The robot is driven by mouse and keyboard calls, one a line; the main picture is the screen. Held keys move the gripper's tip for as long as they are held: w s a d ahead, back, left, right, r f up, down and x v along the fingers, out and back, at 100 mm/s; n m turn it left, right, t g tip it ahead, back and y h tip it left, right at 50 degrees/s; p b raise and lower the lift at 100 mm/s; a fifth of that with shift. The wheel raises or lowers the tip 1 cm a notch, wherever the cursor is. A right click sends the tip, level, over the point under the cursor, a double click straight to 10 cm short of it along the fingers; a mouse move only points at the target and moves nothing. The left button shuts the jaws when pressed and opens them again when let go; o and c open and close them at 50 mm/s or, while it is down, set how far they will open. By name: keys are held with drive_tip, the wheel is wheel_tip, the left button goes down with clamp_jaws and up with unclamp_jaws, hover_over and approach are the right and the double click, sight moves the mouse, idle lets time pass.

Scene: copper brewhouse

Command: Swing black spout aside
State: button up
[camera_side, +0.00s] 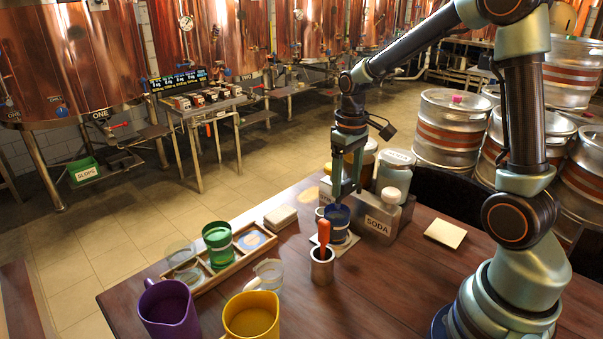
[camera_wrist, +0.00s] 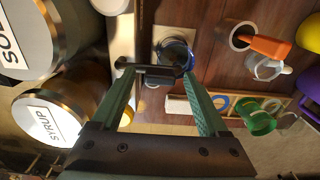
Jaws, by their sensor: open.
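The black spout (camera_wrist: 158,74) shows in the wrist view as a short dark bar between my fingertips, over a blue cup (camera_wrist: 177,50). My gripper (camera_wrist: 157,82) is open with its fingers on either side of the bar; I cannot tell whether either touches it. In the side view my gripper (camera_side: 347,190) points down at the front of the steel dispenser (camera_side: 405,209), just above the blue cup (camera_side: 338,226). My fingers largely hide the spout there.
A steel pot with an orange-handled tool (camera_side: 322,262) stands close in front of the blue cup. A green cup (camera_side: 218,246), purple jug (camera_side: 168,314) and yellow jug (camera_side: 251,318) stand left.

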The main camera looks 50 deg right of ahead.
clamp_jaws()
idle(1.5)
